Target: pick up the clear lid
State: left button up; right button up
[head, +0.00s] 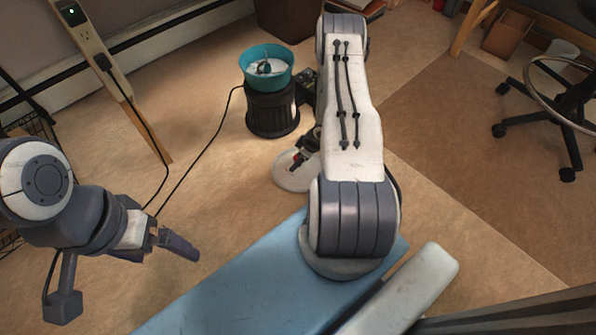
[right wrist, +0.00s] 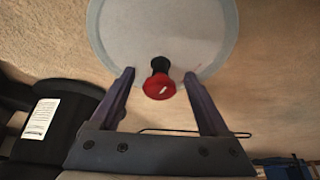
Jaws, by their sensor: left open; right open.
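The clear lid (head: 287,180) is a pale, see-through disc with a red and black knob, in the middle of the head view beyond my right arm. It also shows in the right wrist view (right wrist: 160,35). There its knob lies between the two open fingers of my right gripper (right wrist: 159,76), with gaps on both sides. In the head view my right arm hides part of the lid and much of that gripper. My left gripper (head: 177,241) is open and empty at the lower left, well away from the lid.
A teal bowl (head: 283,77) with white contents stands on a black ribbed cylinder (head: 272,116) behind the lid. A wooden post with an outlet (head: 100,50) and a cord stand at left. A wheeled chair (head: 560,110) is at right. Carpet left of the lid is mostly clear.

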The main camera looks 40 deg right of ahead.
grip_shut()
jog(key=shift+r, duration=0.1)
dwell(1.2)
